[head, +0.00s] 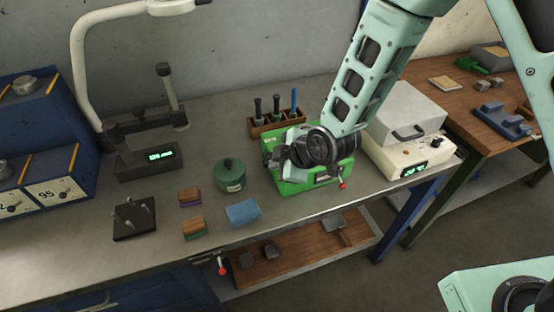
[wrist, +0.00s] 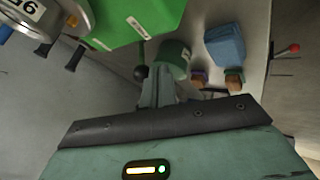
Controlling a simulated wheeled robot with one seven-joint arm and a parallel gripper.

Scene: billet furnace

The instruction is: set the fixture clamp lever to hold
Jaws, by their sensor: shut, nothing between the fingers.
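The green fixture (head: 310,180) stands on the bench at centre right, partly hidden behind my wrist. A red-knobbed handle (head: 342,186) sticks out at its front right. In the wrist view the fixture's green body (wrist: 140,20) fills the upper left, and a dark lever with a black ball end (wrist: 140,71) shows at its edge. I cannot tell for certain which is the clamp lever, nor its setting. My gripper (wrist: 160,92) is shut and empty, its fingers near the black ball in the picture; contact is unclear. In the head view the fingers are hard to make out.
A green lidded pot (head: 230,176), a blue block (head: 243,212) and small brush-like blocks (head: 192,227) stand left of the fixture. A tool rack (head: 277,124) is behind it, a white instrument (head: 410,155) right. Another red-knobbed lever (head: 222,268) projects from the bench's front edge.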

